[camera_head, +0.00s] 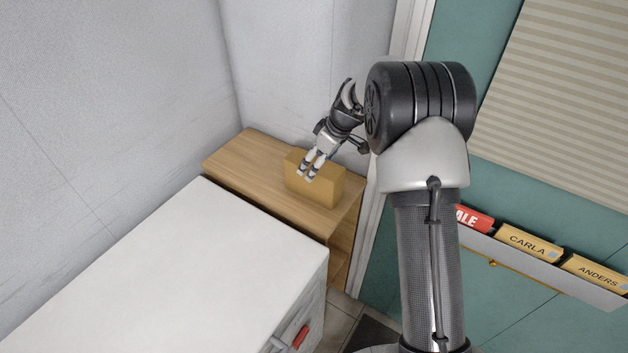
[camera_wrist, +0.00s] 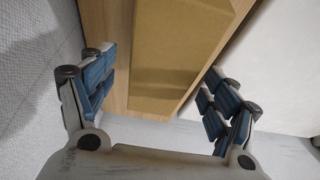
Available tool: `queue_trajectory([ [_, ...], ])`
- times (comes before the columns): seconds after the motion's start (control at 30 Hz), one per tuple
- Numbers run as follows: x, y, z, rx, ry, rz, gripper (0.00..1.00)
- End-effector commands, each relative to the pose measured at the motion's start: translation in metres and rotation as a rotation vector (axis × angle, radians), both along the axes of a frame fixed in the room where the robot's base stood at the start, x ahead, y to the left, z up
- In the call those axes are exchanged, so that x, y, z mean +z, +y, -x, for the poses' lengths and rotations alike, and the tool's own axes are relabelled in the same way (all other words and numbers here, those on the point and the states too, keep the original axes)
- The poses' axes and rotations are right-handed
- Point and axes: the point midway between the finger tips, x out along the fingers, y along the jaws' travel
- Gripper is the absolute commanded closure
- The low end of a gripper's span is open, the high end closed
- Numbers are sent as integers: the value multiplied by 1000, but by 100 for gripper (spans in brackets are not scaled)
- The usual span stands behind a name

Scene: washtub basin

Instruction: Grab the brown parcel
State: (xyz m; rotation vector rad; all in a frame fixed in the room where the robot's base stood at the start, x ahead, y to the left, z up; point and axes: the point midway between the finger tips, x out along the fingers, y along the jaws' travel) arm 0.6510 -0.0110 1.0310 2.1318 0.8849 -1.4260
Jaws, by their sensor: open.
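The brown parcel (camera_head: 319,185) is a plain box standing on a wooden shelf unit (camera_head: 248,155) in the head view. In the wrist view the parcel (camera_wrist: 175,50) fills the upper middle, between the lines of the two fingers. My gripper (camera_head: 308,172) is open, with its fingertips over the parcel's near left part in the head view, hiding some of it. In the wrist view my gripper (camera_wrist: 155,95) shows its fingers well apart with nothing held between them. I cannot tell whether a fingertip touches the parcel.
A white-topped cabinet (camera_head: 170,270) with a red item on its front stands beside the wooden unit. Grey walls (camera_head: 110,90) close in behind and at left. A teal door (camera_head: 540,165) with a rack of name labels (camera_head: 530,243) is at right.

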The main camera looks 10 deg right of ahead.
Motion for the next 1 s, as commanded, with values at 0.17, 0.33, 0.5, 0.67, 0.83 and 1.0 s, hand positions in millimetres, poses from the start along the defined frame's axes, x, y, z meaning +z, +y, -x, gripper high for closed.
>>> queue_trajectory([
  [0.17, -14, 4, -5, 0, -1, 0, 20],
  [0.33, -24, 7, -6, 0, 0, 0, 20],
  [0.5, -49, 15, -11, 1, 2, -1, 20],
  [0.67, -64, 19, -16, -1, 0, -1, 20],
  [0.83, -63, 19, -17, -2, -2, 0, 20],
  [1.0, -63, 19, -17, -1, -1, 0, 20],
])
